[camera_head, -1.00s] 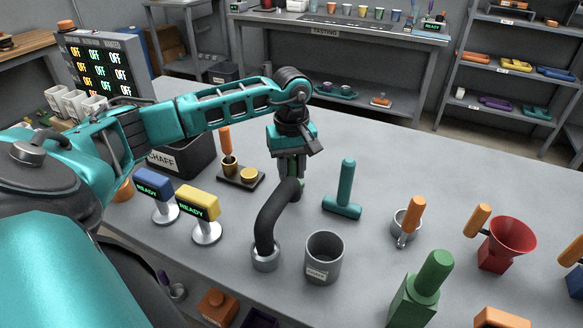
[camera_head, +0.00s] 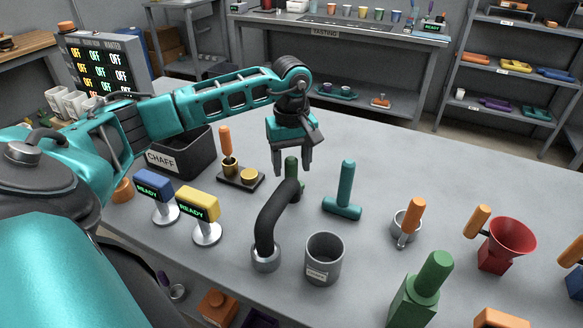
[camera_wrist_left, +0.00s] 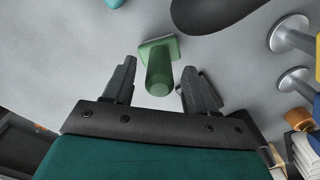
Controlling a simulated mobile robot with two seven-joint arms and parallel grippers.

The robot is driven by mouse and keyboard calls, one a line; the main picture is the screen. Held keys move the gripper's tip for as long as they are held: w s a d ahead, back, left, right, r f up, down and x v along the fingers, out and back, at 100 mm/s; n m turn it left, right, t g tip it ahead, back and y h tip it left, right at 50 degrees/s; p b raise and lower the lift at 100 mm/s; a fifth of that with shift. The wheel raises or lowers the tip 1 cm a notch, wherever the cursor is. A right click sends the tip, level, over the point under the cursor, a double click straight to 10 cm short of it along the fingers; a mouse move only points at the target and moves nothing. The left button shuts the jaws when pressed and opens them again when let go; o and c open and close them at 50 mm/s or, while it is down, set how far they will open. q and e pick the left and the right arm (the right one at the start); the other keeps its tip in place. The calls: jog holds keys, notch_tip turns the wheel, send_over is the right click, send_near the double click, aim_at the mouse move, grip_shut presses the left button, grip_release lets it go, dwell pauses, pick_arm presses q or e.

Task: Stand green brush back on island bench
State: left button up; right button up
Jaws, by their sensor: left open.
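The green brush (camera_head: 291,170) stands upright on the grey island bench (camera_head: 440,180), partly hidden behind the black bent hose in the head view. In the left wrist view the green brush (camera_wrist_left: 159,68) shows its round handle end and its square base on the bench. My left gripper (camera_head: 293,168) is open and empty above the brush. In the left wrist view its two fingers (camera_wrist_left: 157,92) are apart, with the brush handle showing between and beyond their tips. My right gripper is not in view.
A black hose (camera_head: 271,220) rises in front of the brush. A teal brush-like tool (camera_head: 344,190) stands to the right, and a grey cup (camera_head: 324,258) nearer. A black chaff bin (camera_head: 190,155) and yellow scale display (camera_head: 198,203) are to the left.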

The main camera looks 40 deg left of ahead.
pick_arm(q)
notch_tip(320, 180, up, 10)
dwell(0.3)
dwell(0.5)
